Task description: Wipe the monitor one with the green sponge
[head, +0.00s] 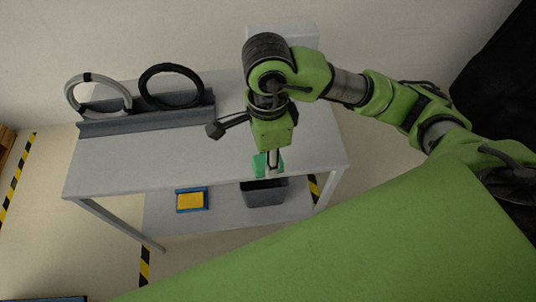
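My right gripper (270,161) points down over the front edge of the cart's top. It is shut on the green sponge (260,166), which shows on both sides of a grey finger. A pale upright panel (303,36) stands at the back of the cart, partly hidden behind my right arm. It may be the monitor, but I cannot make out a screen. My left gripper is not in view.
The grey cart top (130,168) is mostly bare. A grey rack (150,122) at its back left holds a grey coil (70,98) and a black coil (143,86). A blue tray with a yellow pad (191,201) and a grey bin (264,199) sit on the lower shelf.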

